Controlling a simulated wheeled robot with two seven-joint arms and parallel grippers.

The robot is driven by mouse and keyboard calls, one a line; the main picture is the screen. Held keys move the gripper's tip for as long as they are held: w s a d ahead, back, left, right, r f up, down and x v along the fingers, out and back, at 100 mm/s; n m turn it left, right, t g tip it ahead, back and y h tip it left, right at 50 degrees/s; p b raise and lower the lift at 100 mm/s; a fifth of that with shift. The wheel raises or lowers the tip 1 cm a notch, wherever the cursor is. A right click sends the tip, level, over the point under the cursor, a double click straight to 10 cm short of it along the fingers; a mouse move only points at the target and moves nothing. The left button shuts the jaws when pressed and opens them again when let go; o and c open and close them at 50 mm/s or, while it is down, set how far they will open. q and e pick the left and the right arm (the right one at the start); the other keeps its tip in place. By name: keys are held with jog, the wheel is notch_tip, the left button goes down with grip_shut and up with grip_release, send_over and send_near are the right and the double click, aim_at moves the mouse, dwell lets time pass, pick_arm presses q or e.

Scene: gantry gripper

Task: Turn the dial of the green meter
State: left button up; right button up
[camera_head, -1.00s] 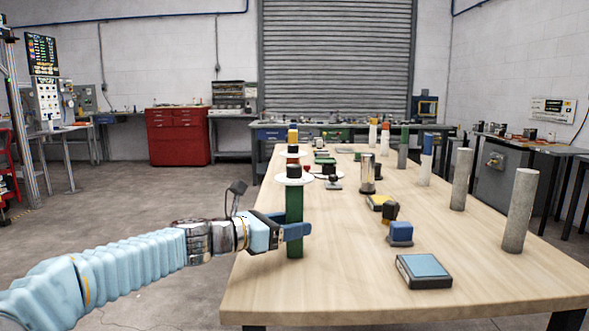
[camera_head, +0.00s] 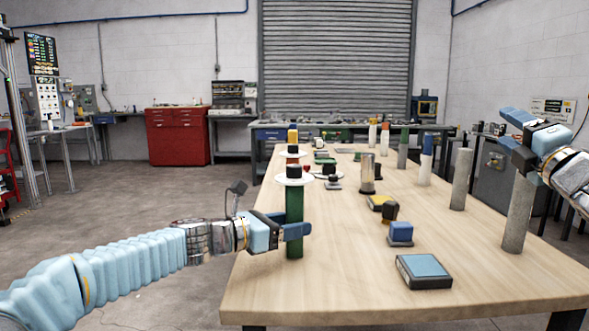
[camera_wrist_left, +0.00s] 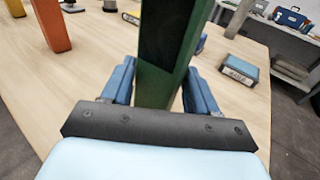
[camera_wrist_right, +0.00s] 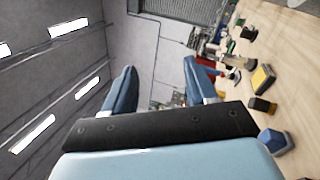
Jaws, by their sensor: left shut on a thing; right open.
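The green meter (camera_head: 294,215) is a tall green post standing upright at the near left of the table. On its top is a white disc (camera_head: 281,179) with a black dial knob (camera_head: 294,171). My left gripper (camera_head: 298,232) is shut on the post, below the disc; in the left wrist view the post (camera_wrist_left: 170,60) stands between its blue fingers. My right gripper (camera_head: 512,134) is open and empty, raised over the table's right side in front of a grey cylinder. In the right wrist view its fingers (camera_wrist_right: 160,88) are apart with nothing between them.
The wooden table (camera_head: 340,285) holds a blue-topped box (camera_head: 424,271), a blue block (camera_head: 400,233) and a metal cylinder (camera_head: 367,174). Grey cylinders (camera_head: 461,180) stand along the right. An orange-topped meter (camera_head: 293,135) stands behind the green one. The near left tabletop is clear.

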jog(key=w+a+f+n+g+y, duration=0.1)
jog(key=a+f+n+g+y, duration=0.15)
jog(key=a+n+y, duration=0.9)
jog(key=n+g, duration=0.7)
jog(key=n, duration=0.4)
send_near(300, 170)
jog(key=shift+n+g+y, duration=0.25)
jog(key=shift+n+y, duration=0.1)
jog(key=shift+y, duration=0.1)
jog(key=x, duration=1)
jog(key=shift+w+a+f, duration=0.1)
jog(key=shift+w, duration=0.4)
jog(key=shift+w+a, duration=0.25)
jog(key=shift+c, duration=0.5)
jog(key=c, duration=0.8)
jog(key=shift+c, duration=0.2)
